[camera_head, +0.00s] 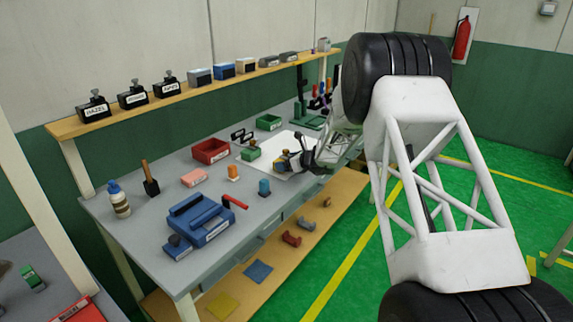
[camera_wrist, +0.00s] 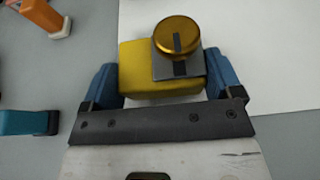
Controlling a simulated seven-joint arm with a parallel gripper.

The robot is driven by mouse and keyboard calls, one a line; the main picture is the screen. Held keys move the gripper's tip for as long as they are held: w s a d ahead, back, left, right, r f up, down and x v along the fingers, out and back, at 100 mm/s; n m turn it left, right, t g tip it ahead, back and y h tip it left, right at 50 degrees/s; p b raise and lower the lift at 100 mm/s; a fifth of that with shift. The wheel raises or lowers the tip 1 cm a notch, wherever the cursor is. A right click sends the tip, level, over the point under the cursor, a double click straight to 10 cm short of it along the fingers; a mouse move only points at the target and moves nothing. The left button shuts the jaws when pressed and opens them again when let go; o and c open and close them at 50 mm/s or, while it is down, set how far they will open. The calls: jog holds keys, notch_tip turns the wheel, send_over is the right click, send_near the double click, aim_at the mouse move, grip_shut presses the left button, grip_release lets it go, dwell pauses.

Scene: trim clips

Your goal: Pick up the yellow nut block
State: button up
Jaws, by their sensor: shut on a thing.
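The yellow nut block (camera_wrist: 134,80) sits between the two blue fingers of my gripper (camera_wrist: 162,85) in the wrist view. A grey plate with a round gold knob (camera_wrist: 176,37) lies over its right part. The fingers are shut on the block from left and right. In the head view my gripper (camera_head: 297,160) is over the white sheet on the bench, and the yellow block (camera_head: 279,161) shows small at its tip. I cannot tell whether the block touches the sheet or is lifted.
The white sheet (camera_wrist: 270,45) lies under the gripper. A blue vise-like block (camera_head: 200,222) is at the front. The bench (camera_head: 150,225) has free room at front left.

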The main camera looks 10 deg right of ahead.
aim_at(287, 155)
jog(key=shift+r, duration=0.45)
notch_tip(287, 155, up, 2)
jog(key=shift+r, duration=0.1)
jog(key=s, duration=0.5)
jog(key=s+r, duration=0.1)
jog(key=s, duration=1)
jog(key=shift+d+r, duration=0.2)
